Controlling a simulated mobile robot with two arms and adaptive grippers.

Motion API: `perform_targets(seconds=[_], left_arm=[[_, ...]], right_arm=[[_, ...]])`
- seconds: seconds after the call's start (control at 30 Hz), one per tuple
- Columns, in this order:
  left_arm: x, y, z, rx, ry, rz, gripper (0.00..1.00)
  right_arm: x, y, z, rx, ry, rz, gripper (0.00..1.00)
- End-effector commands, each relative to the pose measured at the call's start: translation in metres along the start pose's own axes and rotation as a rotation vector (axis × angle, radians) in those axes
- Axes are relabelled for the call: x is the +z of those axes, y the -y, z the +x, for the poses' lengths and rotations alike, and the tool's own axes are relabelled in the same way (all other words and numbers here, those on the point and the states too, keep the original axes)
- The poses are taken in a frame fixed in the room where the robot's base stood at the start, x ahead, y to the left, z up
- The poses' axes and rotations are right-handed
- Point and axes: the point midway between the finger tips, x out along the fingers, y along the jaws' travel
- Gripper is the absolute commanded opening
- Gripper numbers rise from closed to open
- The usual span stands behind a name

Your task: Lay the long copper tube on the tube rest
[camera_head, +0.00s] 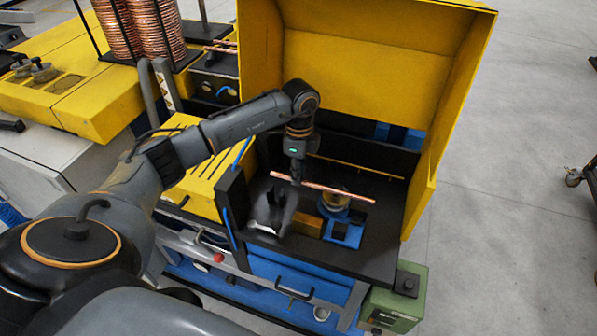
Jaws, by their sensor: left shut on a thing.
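The long copper tube (345,193) is held in the air over the dark bed of the yellow-hooded machine, slanting slightly down to the right. My left gripper (296,178) points down and is shut on it near its left end; most of the tube sticks out to the right. The tube passes above a round yellowish part on a blue base (343,232), apart or touching I cannot tell. I cannot tell for certain which part is the tube rest. My right gripper is not in view.
The yellow hood (365,75) walls the back and right of the bed. A dark grey shape (272,212) stands left of the blue base. Copper coils (155,25) and thin copper rods (221,47) are at the upper left. Grey floor (520,170) lies open at right.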

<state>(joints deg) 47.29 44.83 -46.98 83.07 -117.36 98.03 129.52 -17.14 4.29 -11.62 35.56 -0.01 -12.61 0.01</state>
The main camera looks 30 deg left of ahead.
Motion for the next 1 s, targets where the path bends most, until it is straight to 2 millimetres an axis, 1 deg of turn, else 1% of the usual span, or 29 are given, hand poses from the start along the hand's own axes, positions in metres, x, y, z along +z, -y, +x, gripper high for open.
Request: perform_targets(seconds=[0.1, 0.27, 1.0], left_arm=[[0.002, 0.000, 0.000, -0.006, -0.003, 0.001, 0.00], [0.001, 0.000, 0.010, -0.005, -0.004, 0.002, 0.00], [0.001, 0.005, 0.082, -0.005, -0.004, 0.003, 0.00]], right_arm=[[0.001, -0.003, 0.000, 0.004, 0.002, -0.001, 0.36], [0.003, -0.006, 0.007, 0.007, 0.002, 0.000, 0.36], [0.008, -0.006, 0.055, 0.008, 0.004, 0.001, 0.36]])
